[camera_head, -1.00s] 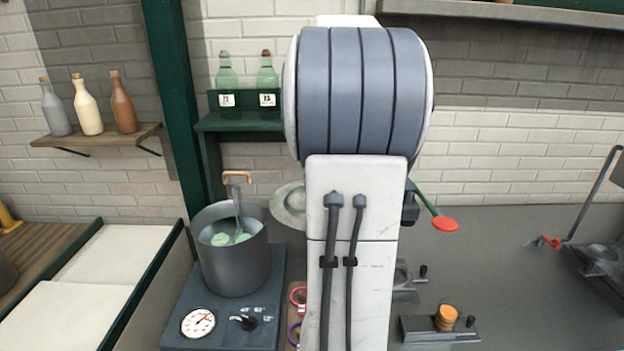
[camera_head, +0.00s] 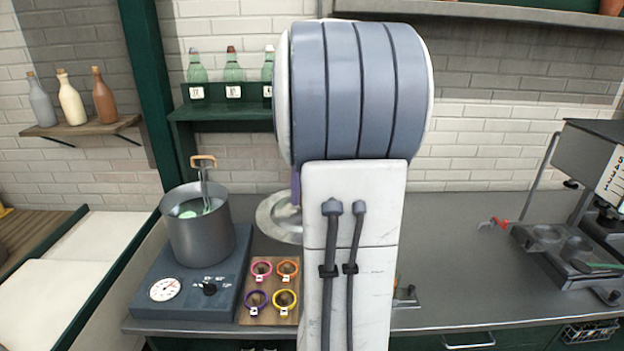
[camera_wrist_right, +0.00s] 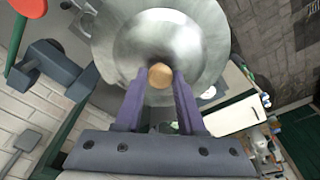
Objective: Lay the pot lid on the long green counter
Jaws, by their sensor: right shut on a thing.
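The pot lid (camera_head: 270,220) is a round grey metal disc, partly hidden behind my right arm in the head view. In the right wrist view the lid (camera_wrist_right: 190,35) fills the top middle, with its tan knob (camera_wrist_right: 160,76) between the purple fingers. My right gripper (camera_wrist_right: 158,84) is shut on this knob and holds the lid tilted. A purple finger shows beside the arm in the head view. The long counter (camera_head: 450,240) has a grey top and dark green front. The lid appears over it, but its height is unclear. My left gripper is out of view.
A grey pot (camera_head: 200,238) with a ladle stands on a blue-grey stove (camera_head: 225,285) left of the lid. A board (camera_head: 268,312) with several coloured rings is beside it. A grey machine (camera_head: 590,175) stands at right. The counter between arm and machine looks largely clear.

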